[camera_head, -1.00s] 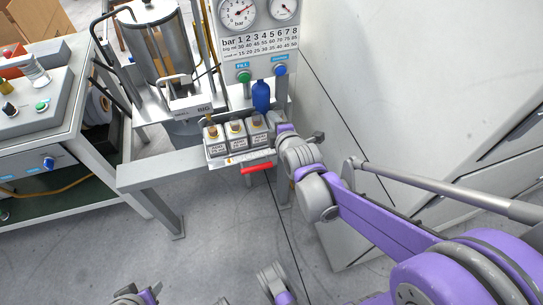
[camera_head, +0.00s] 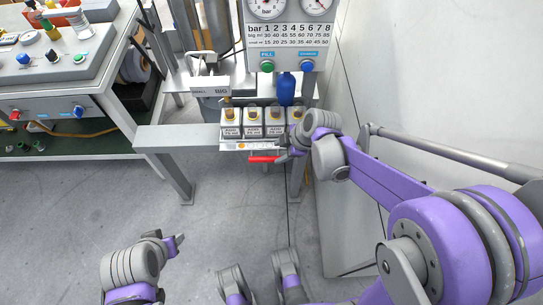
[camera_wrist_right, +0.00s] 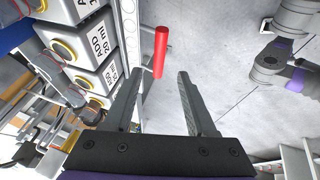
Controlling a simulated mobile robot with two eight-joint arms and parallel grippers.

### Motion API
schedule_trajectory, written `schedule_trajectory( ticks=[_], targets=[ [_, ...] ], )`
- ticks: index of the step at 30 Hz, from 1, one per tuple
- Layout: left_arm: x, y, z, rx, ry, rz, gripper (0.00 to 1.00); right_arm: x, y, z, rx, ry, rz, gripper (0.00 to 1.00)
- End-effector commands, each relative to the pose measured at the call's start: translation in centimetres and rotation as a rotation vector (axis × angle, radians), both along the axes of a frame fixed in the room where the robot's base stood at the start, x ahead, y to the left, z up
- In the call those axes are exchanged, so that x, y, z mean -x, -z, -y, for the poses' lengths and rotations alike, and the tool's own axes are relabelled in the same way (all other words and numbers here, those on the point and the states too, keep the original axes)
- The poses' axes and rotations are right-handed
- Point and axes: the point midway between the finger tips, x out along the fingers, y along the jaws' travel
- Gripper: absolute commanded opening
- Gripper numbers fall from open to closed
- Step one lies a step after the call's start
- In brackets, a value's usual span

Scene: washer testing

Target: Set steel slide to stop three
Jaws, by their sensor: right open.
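A red handle (camera_head: 264,159) sticks out in front of the steel strip (camera_head: 236,146) below a row of white boxes. The strip appears to be the steel slide; its stop marks are too small to read. My right gripper (camera_head: 287,157) is at the right end of the handle. In the right wrist view, the red handle (camera_wrist_right: 161,52) lies just beyond and between the tips of my open right gripper (camera_wrist_right: 160,76), with space on both sides. My left gripper (camera_head: 177,244) is low at the left, away from the slide; its jaws do not show clearly.
White boxes marked ADD (camera_head: 253,130) with yellow-ringed tops stand above the strip. A blue bottle (camera_head: 286,90) and a gauge panel (camera_head: 289,38) are behind. A grey beam (camera_head: 178,137) runs left. A white wall panel (camera_head: 420,120) is close on the right.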

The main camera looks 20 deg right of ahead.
Motion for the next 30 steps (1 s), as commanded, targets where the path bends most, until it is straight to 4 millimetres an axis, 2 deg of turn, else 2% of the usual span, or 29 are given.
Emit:
schedule_trajectory(
  ticks=[1, 6, 12, 18, 25, 26, 30],
  targets=[
    [0.0, 0.6, 0.0, 0.0, 0.0, -0.002, 0.5, -0.4, 1.2, -0.4, 0.0, -0.002, -0.002, 0.56],
    [-0.1, 1.9, 0.0, 0.0, 0.0, -0.006, 0.5, -1.5, 4.3, -1.3, 0.0, -0.001, 0.0, 0.56],
    [-0.2, 2.8, 0.0, 0.0, 0.0, -0.01, 0.5, -2.5, 6.8, -2.2, 0.001, -0.001, 0.0, 0.56],
    [-0.2, 3.1, 0.0, 0.0, 0.0, -0.011, 0.5, -2.9, 7.7, -2.5, 0.001, 0.001, 0.002, 0.56],
    [-0.2, 3.0, 0.0, 0.0, 0.0, -0.011, 0.5, -2.9, 7.7, -2.5, 0.001, 0.001, 0.002, 0.56],
    [-0.2, 3.0, 0.0, 0.0, 0.0, -0.011, 0.5, -2.9, 7.7, -2.5, 0.001, 0.001, 0.002, 0.55],
    [-0.2, 3.0, 0.0, 0.0, 0.0, -0.011, 0.5, -2.9, 7.7, -2.5, 0.001, 0.001, 0.002, 0.29]
  ],
)
